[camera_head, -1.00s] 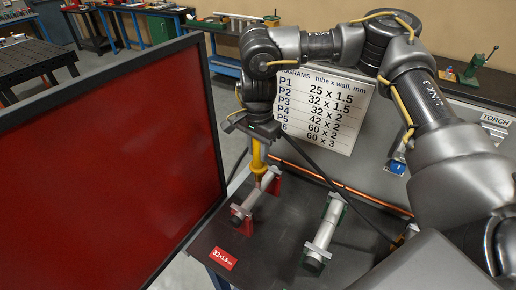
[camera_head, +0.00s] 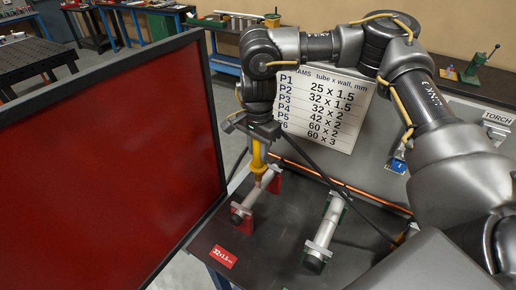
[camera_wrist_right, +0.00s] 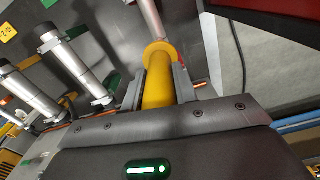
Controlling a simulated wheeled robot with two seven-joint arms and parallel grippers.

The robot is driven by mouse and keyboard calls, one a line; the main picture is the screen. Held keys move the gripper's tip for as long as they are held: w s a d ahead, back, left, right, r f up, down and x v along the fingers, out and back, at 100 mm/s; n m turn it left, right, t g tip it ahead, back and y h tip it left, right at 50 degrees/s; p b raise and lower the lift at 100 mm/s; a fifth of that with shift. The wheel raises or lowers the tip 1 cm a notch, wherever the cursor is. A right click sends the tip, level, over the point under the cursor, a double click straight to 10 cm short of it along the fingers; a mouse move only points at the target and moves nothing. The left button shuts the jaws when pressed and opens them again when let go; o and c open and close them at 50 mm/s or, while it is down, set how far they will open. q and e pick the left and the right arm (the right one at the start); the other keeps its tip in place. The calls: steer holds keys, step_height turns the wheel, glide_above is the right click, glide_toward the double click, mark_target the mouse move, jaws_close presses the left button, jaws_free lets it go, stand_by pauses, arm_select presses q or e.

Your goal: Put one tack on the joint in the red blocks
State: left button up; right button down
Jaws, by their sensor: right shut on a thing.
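My right gripper (camera_head: 260,134) is shut on a yellow torch (camera_head: 258,156) that points downward. A grey tube (camera_head: 249,201) lies in the red blocks (camera_head: 274,187) on the dark table. The torch's tip is at the tube's upper part; I cannot tell whether it touches. The joint itself is too small to make out, and no tack can be told. My left gripper is out of view.
A second tube (camera_head: 325,228) lies in green blocks to the right. A red label (camera_head: 223,256) reads 32x1.5. A large dark red screen (camera_head: 110,150) stands close on the left. A program board (camera_head: 322,108) and a copper pipe (camera_head: 345,187) are behind.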

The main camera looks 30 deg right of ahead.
steer(key=shift+f, duration=0.25)
stand_by(0.3)
steer(key=shift+s+f, duration=0.2)
steer(key=shift+f, duration=0.05)
stand_by(3.0)
steer(key=shift+r, duration=0.15)
